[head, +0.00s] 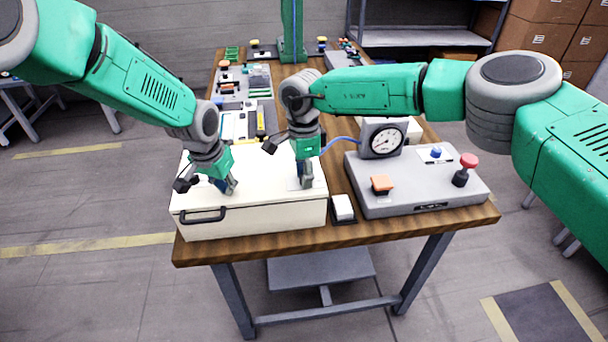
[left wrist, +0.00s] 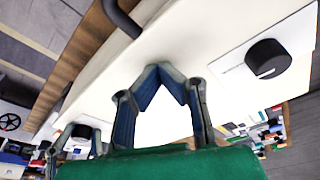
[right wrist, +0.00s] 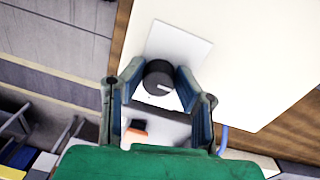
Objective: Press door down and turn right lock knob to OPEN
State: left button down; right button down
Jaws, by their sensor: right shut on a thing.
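The door is the cream lid of a box (head: 255,212) with a black handle (head: 203,216) on its front; it looks flat and level. My left gripper (head: 231,188) has its fingertips together, pointing down at the lid's left half. In the left wrist view its tips (left wrist: 163,72) meet over the cream surface, with nothing between them. My right gripper (head: 306,183) is shut on the right lock knob, a black round knob (right wrist: 159,78) with a white pointer line on a pale plate (right wrist: 180,42). Another black knob (left wrist: 268,58) shows free on its plate in the left wrist view.
More equipment fills the table behind.

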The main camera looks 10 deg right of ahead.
pick_arm(q)
jog(key=shift+s+f, duration=0.2)
pick_arm(e)
jog(key=shift+w+d+n, duration=0.15)
jog(key=shift+n, duration=0.25)
jog(key=c, duration=1.3)
grip_release()
pick_arm(q)
jog(key=shift+w, duration=0.1)
pick_arm(e)
jog(key=shift+o, duration=0.4)
pick_arm(q)
jog(key=shift+r, duration=0.1)
pick_arm(e)
notch_tip(320, 180, up, 12)
jog(key=shift+w, duration=0.3)
